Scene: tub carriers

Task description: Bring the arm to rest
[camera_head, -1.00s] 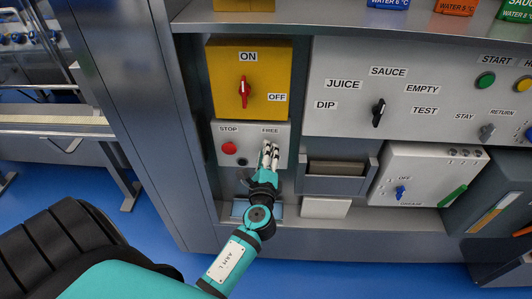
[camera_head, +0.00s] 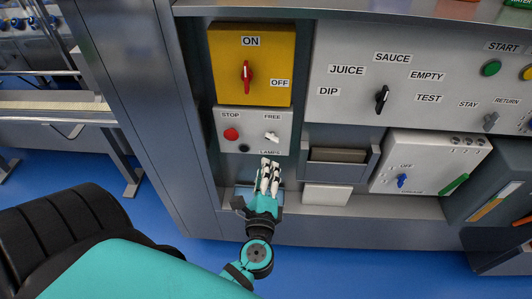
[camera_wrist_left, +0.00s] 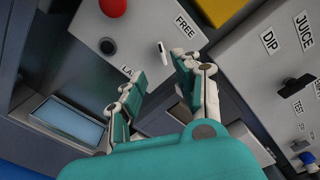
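My left gripper (camera_head: 268,164) is in front of the lower part of the cabinet, just below the small light panel (camera_head: 240,118) with the STOP and FREE labels. In the left wrist view its fingers (camera_wrist_left: 158,74) stand apart with nothing between them, so it is open and empty. A white toggle (camera_head: 271,137) under FREE is bare; in the left wrist view this toggle (camera_wrist_left: 163,51) lies ahead of the fingertips and apart from them. My right gripper is not in view.
A red button (camera_head: 231,134) and a dark button (camera_head: 244,148) sit left of the toggle. A yellow box (camera_head: 228,75) with a red knob (camera_head: 246,74) is above. The grey bin (camera_head: 318,175) and white control box (camera_head: 425,155) stand right. Blue floor (camera_head: 180,255) is open.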

